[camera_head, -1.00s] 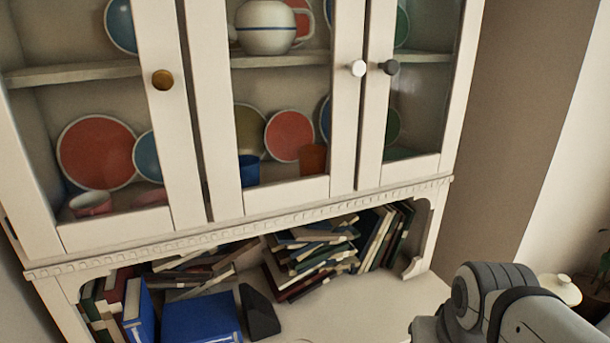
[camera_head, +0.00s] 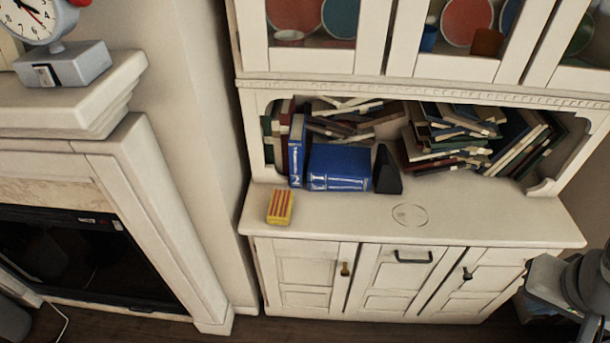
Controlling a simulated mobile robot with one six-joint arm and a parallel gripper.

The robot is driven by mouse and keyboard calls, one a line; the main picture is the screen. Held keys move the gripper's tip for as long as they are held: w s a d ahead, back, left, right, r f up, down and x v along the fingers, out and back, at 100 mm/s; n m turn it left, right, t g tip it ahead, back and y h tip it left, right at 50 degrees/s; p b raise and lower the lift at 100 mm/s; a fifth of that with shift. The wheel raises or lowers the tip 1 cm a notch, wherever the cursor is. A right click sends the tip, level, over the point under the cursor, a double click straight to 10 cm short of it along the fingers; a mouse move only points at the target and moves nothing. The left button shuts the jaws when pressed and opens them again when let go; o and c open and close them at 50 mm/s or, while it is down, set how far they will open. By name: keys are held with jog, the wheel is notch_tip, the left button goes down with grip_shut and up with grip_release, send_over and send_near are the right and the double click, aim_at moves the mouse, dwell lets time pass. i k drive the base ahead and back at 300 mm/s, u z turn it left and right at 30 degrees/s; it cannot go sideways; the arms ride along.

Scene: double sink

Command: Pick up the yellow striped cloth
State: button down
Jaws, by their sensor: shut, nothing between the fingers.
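The yellow striped cloth (camera_head: 279,207) shows as a small, folded, block-like yellow bundle with red stripes. It lies on the left end of the white cabinet's counter (camera_head: 340,222), near the front edge. Nothing covers it. Part of my arm shows at the lower right edge of the view, well apart from the cloth. My gripper's fingers are not in view.
Blue books (camera_head: 340,167), a dark wedge-shaped object (camera_head: 386,170) and piled books (camera_head: 455,135) stand behind on the counter. A faint ring (camera_head: 410,215) marks its bare middle. A mantel with a clock (camera_head: 32,20) is at left.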

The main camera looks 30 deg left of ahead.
aim_at(280, 206)
jog(key=u, duration=0.95)
jog(key=i, duration=0.4)
jog(key=u, duration=1.05)
